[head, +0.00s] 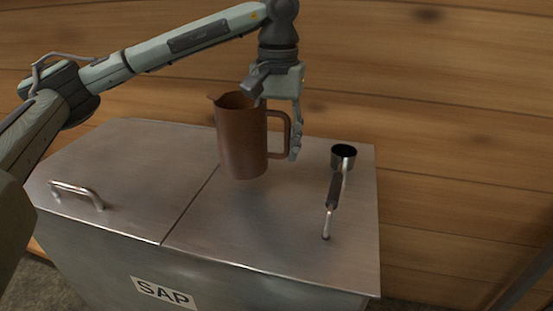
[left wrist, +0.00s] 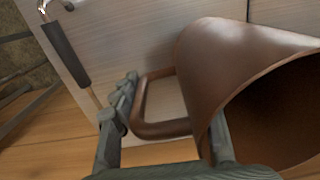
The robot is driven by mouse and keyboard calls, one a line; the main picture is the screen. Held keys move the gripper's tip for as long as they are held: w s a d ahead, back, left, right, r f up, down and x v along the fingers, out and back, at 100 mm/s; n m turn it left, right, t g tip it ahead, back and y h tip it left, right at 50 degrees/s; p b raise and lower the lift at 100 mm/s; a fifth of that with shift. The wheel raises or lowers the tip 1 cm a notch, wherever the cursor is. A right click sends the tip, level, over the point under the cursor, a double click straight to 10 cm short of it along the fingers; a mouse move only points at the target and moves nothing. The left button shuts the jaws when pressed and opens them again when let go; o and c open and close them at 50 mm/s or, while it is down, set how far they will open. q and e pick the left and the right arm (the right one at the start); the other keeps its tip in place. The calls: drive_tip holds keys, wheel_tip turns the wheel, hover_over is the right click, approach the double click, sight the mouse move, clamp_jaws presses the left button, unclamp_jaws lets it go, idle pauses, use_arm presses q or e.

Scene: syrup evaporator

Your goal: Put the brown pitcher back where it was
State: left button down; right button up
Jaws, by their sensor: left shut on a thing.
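The brown pitcher (head: 241,142) hangs upright above the metal SAP tank lid (head: 290,211), with a soft shadow below it. My left gripper (head: 281,128) comes from above, one finger inside the rim side and the other outside by the handle. It is shut on the pitcher at the handle side. In the left wrist view the pitcher (left wrist: 215,70) fills the right, its open mouth facing the camera, and the handle (left wrist: 150,105) lies between the fingers (left wrist: 165,135). My right gripper is not in view.
A metal bar handle (head: 76,192) is at the lid's left. A plank wall (head: 450,110) stands behind.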

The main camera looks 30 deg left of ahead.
sight(277, 154)
use_arm(q)
wheel_tip(277, 154, down, 4)
drive_tip(key=shift+r, duration=0.15)
drive_tip(key=shift+f, duration=0.2)
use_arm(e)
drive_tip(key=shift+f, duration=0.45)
